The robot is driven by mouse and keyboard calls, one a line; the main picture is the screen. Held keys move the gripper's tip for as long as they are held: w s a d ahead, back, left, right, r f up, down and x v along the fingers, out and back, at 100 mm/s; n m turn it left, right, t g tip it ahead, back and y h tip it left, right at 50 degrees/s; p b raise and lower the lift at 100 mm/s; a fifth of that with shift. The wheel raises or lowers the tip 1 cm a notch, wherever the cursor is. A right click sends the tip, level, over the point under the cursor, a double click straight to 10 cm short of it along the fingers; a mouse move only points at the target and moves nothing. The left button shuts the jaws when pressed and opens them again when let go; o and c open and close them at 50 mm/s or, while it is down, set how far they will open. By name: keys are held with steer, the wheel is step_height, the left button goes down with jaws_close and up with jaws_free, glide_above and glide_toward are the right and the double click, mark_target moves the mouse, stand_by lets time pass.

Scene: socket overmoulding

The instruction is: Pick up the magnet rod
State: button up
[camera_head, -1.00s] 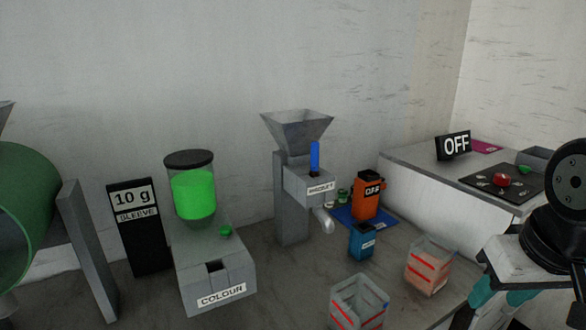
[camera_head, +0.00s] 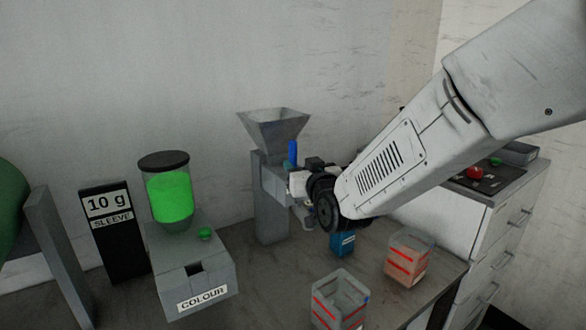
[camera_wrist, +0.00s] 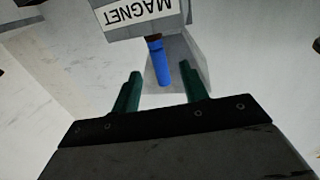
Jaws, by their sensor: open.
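The magnet rod is a blue rod (camera_head: 292,152) standing upright at the grey hopper stand in the head view. In the wrist view, the blue rod (camera_wrist: 160,64) points out from under the box labelled MAGNET (camera_wrist: 142,14). My gripper (camera_wrist: 162,80) is open and empty, its two green fingers on either side of the rod's line in the picture. The rod's free end shows between the fingertips, but I cannot tell how far beyond them it is. In the head view my arm hides the fingers and most of the MAGNET box.
A grey hopper (camera_head: 273,127) tops the stand. A blue container (camera_head: 342,244) and two clear boxes with red bands, one right (camera_head: 408,258) and one in front (camera_head: 340,300), stand on the table. The COLOUR dispenser (camera_head: 192,275) is at left.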

mark_target(294, 158)
steer(key=x, duration=0.6)
steer(key=shift+w, duration=0.2)
jaws_close()
